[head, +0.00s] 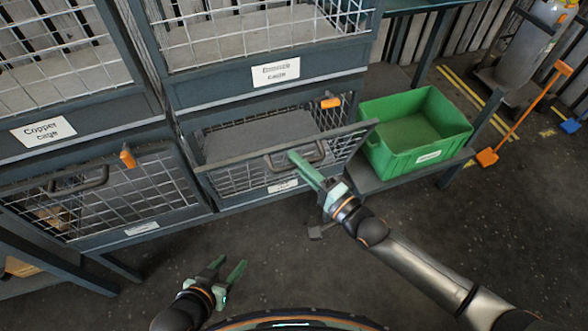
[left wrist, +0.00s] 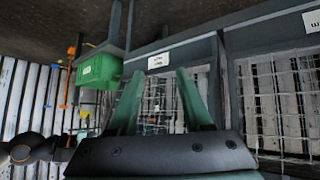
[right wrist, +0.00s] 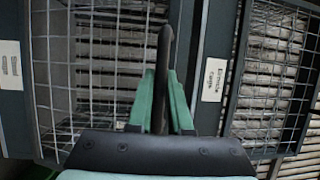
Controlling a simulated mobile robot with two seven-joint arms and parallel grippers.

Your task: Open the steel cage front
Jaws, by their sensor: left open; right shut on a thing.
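The front of the lower middle cage (head: 240,178) is a wire-mesh panel with a dark frame. Its top rail leans outward, away from the cage body, so a gap shows behind it. My right gripper (head: 296,160) is shut on the dark bar handle (head: 275,163) at the panel's top. The handle (right wrist: 165,50) rises between the fingers in the right wrist view. My left gripper (head: 228,270) is open and empty, low over the floor and away from the cages.
A closed mesh cage (head: 130,190) with its own handle stands at left. A "Copper cage" label (head: 43,131) sits above it. A green bin (head: 415,130) stands to the right on a shelf. An orange-handled tool (head: 520,115) is farther right. The floor in front is clear.

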